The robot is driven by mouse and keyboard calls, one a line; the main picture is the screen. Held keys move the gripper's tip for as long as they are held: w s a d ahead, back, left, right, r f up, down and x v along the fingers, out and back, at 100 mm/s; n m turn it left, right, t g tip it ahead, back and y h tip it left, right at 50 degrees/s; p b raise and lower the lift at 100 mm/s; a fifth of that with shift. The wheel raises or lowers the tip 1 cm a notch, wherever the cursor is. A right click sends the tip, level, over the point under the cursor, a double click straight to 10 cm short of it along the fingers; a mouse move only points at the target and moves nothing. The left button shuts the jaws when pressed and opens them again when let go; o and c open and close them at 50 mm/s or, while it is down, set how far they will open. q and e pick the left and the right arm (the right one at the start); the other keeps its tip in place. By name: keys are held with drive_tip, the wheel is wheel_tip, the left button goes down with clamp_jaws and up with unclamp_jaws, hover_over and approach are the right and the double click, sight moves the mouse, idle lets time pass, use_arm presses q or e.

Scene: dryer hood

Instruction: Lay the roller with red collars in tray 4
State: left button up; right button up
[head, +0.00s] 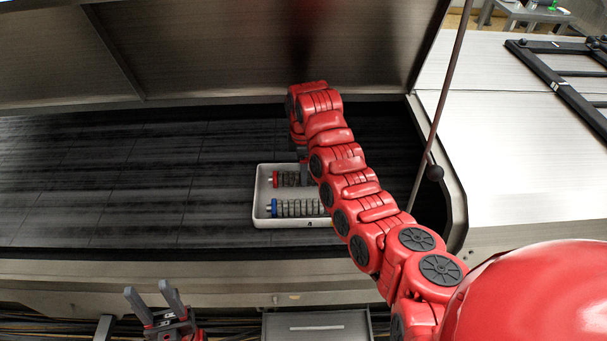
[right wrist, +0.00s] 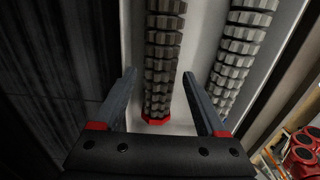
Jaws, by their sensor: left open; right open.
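The roller with red collars (head: 290,179) lies in a white tray (head: 258,215) on the dark slatted bed. A red collar shows at its left end; my right arm hides its right part. I cannot tell how high the fingertips are. My left gripper (head: 154,295) is open and empty at the lower left, in front of the bed.
A roller with a blue collar (head: 295,208) lies parallel in the same tray, nearer the front; it also shows in the right wrist view (right wrist: 238,50). A metal hood (head: 230,45) rises behind. A thin rod (head: 443,100) stands at right. The bed left of the tray is clear.

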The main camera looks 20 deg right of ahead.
wheel_tip(320, 180, up, 10)
drive_tip(key=b, duration=0.1)
idle(0.4)
